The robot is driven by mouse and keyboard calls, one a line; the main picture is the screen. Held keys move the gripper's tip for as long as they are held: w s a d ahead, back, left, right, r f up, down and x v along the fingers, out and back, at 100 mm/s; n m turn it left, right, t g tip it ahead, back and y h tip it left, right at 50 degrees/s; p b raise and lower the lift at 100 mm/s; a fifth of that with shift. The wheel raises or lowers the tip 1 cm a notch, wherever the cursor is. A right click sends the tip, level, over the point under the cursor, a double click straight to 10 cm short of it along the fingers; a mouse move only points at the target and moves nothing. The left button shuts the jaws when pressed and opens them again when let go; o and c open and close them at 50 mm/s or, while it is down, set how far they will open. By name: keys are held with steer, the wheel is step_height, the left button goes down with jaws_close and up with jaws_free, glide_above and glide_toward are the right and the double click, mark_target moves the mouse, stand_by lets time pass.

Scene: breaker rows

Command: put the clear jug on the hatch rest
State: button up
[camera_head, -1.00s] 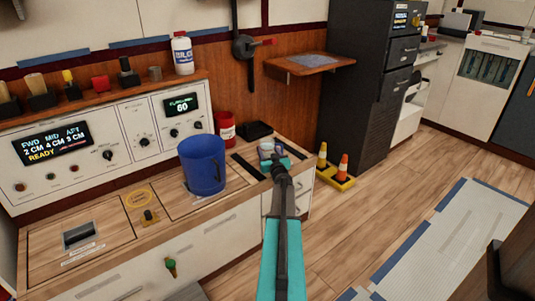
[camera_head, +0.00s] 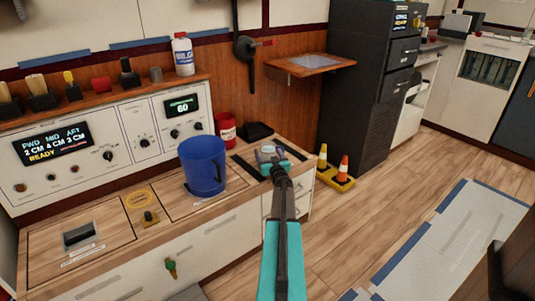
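My gripper (camera_head: 272,155) is at the right end of the counter, low over its top, at the end of my teal and dark arm. A small pale, purplish thing (camera_head: 267,150) shows at its fingertips; it may be the clear jug, but it is too small and covered to be sure. I cannot tell whether the fingers are shut on it. A small wooden wall shelf with a grey pad (camera_head: 313,61) is above and to the right; I cannot tell if it is the hatch rest. The counter's left part has flat framed panels (camera_head: 80,238).
A large blue container (camera_head: 203,167) stands on the counter left of my gripper. A red can (camera_head: 226,128) and a black block (camera_head: 258,131) are behind. A dark cabinet (camera_head: 365,90) and yellow-based cones (camera_head: 336,172) stand right.

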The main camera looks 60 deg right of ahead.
steer(key=shift+r, duration=0.45)
steer(key=shift+p+v, duration=1.5)
steer(key=shift+v, duration=4.55)
steer(key=shift+f, duration=0.1)
